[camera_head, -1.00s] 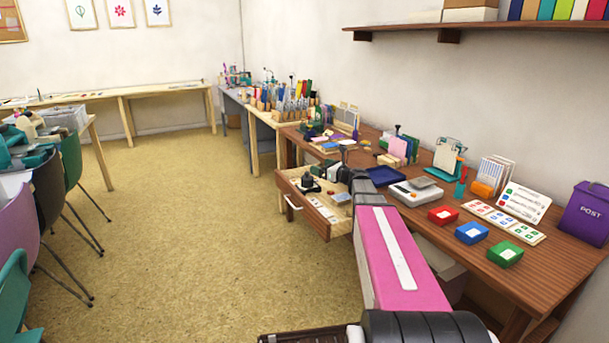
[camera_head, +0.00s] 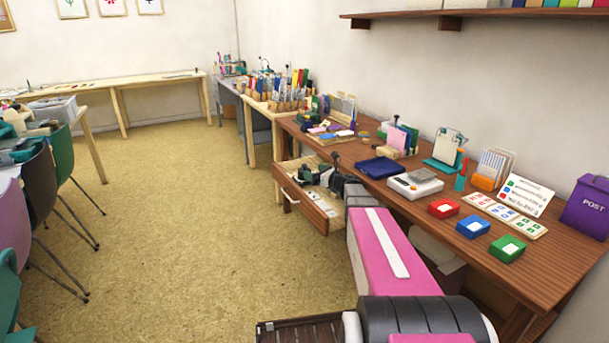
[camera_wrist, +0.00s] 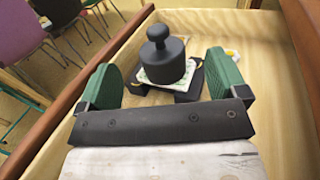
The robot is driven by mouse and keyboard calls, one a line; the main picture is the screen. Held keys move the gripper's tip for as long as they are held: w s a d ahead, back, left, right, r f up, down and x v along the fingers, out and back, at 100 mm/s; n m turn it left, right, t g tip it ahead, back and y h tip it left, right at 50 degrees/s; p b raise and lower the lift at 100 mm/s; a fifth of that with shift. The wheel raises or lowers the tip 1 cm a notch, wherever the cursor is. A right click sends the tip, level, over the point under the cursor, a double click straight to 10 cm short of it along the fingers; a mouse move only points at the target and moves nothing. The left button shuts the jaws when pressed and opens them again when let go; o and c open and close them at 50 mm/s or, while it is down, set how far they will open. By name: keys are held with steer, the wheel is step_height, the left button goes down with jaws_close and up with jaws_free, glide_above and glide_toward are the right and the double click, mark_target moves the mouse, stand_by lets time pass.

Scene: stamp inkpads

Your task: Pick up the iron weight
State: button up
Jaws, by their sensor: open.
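The iron weight (camera_wrist: 166,66) is a dark grey cylinder with a round knob on top, standing inside the open wooden drawer (camera_head: 308,208). In the wrist view it stands on or in front of a pale patterned piece, with dark parts beside its base; contact there is unclear. My gripper (camera_wrist: 160,78) is open, with one green finger to the left of the weight and one to the right. Gaps show between the weight and both fingers. In the head view my gripper (camera_head: 322,176) is at the drawer and largely hides its contents.
The drawer's walls surround the gripper closely. The desk (camera_head: 405,203) above holds a scale (camera_head: 414,183), a dark blue tray (camera_head: 380,167), and red (camera_head: 443,208), blue (camera_head: 472,227) and green (camera_head: 507,248) inkpads. The floor left of the drawer is clear.

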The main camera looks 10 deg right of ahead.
mark_target(305, 168)
steer(key=x, duration=0.6)
steer(key=shift+w+a, duration=0.1)
steer(key=c, duration=1.4)
jaws_close()
steer(key=shift+r, duration=0.15)
